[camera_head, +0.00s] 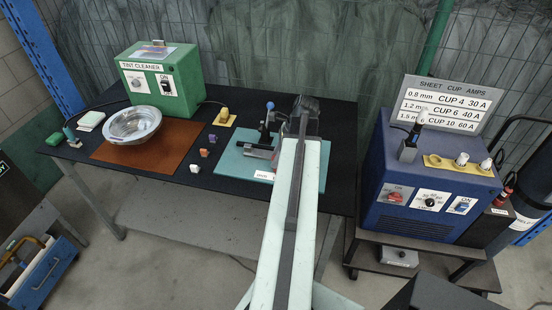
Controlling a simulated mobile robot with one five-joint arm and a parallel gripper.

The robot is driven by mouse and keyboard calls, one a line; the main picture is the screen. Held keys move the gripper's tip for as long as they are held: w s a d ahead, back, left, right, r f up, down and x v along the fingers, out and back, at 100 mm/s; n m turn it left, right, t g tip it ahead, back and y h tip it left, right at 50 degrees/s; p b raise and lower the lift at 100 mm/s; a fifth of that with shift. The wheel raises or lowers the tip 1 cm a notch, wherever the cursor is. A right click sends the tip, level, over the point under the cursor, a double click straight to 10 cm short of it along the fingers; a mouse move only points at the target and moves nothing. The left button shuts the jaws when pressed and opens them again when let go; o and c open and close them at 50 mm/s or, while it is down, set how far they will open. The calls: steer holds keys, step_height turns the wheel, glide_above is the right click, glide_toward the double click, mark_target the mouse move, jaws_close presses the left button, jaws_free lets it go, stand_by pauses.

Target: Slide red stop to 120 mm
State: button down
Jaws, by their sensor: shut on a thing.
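A teal board (232,172) on the black bench carries a dark fixture (258,151) with a blue-knobbed lever (270,107). A small white label (264,175) sits at the board's front; its text is too small to read. My arm reaches across the board's right part from the front. My gripper (304,106) is at the back of the board, small and dark. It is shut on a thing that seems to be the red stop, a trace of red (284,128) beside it. The arm hides most of the stop and any scale, so its millimetre position cannot be read.
Left on the bench (335,115) are a green tint cleaner box (185,85), a metal bowl (128,124) on a brown mat (110,153) and several small coloured blocks. A blue machine (400,215) with a sign (443,104) stands right of the bench.

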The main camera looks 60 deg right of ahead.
steer(key=shift+s+d, duration=0.1)
steer(key=shift+s, duration=0.35)
steer(key=c, duration=1.1)
jaws_free()
steer(key=shift+o, duration=0.2)
steer(key=p+v, duration=0.7)
steer(key=shift+r, duration=0.35)
steer(key=shift+d, duration=0.1)
